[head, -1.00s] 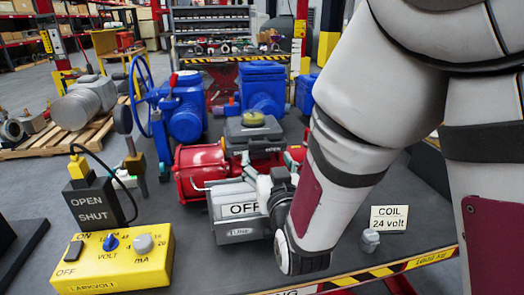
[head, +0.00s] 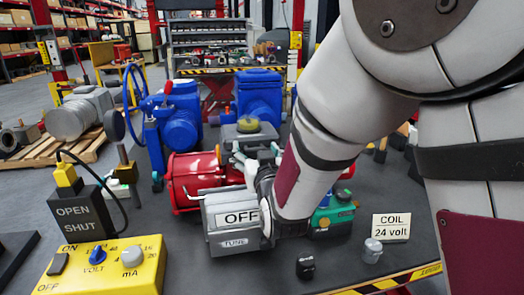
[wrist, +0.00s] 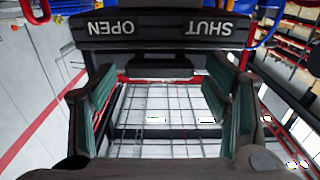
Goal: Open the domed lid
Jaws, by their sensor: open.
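A yellow-green dome (head: 248,125) sits on a dark grey box on the actuator, behind the red cylinder (head: 195,175), in the head view. I cannot tell for sure that it is the domed lid. My gripper (wrist: 163,88) is open in the wrist view, its two dark green fingers apart with nothing held between them. A dark bar (wrist: 163,30) with upside-down OPEN and SHUT lies beyond the fingertips. In the head view my arm comes down to just right of the grey OFF/TUNE box (head: 230,222), and my forearm hides part of the actuator.
A yellow meter box (head: 110,270) and a black OPEN/SHUT box (head: 80,215) stand at left. A COIL 24 volt sign (head: 390,227), a small grey part (head: 372,250) and a black knob (head: 305,267) are at front right. Blue valves (head: 180,125) stand behind.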

